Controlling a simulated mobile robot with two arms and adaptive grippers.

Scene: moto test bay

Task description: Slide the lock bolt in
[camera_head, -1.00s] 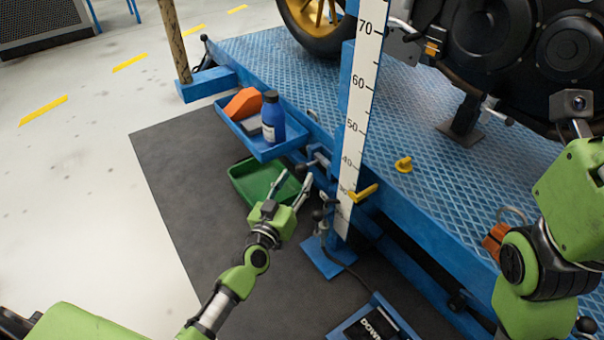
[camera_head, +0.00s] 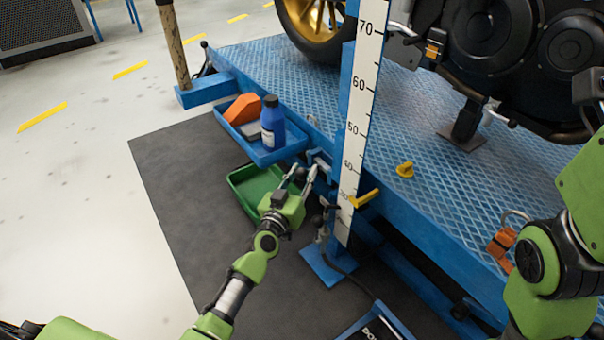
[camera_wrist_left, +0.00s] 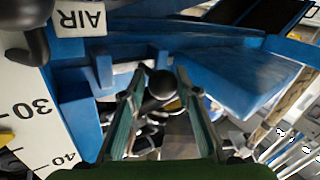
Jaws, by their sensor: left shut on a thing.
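The lock bolt ends in a dark round knob (camera_head: 300,173) at the blue bracket (camera_head: 319,160) on the lift's side, left of the scale post. My left gripper (camera_head: 302,171) has its fingertips on either side of this knob and is shut on it. In the left wrist view the black knob (camera_wrist_left: 162,84) sits between the two fingers. The bolt's shaft is mostly hidden there, so I cannot tell how deep it sits. My right arm shows at the right edge, but its gripper is out of view.
A blue tray (camera_head: 294,148) with a blue bottle (camera_head: 272,122) and an orange item (camera_head: 242,108) hangs left of the bracket. A green bin (camera_head: 240,183) lies below. The scale post (camera_head: 357,120) with a yellow pointer (camera_head: 364,198) stands close on the right.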

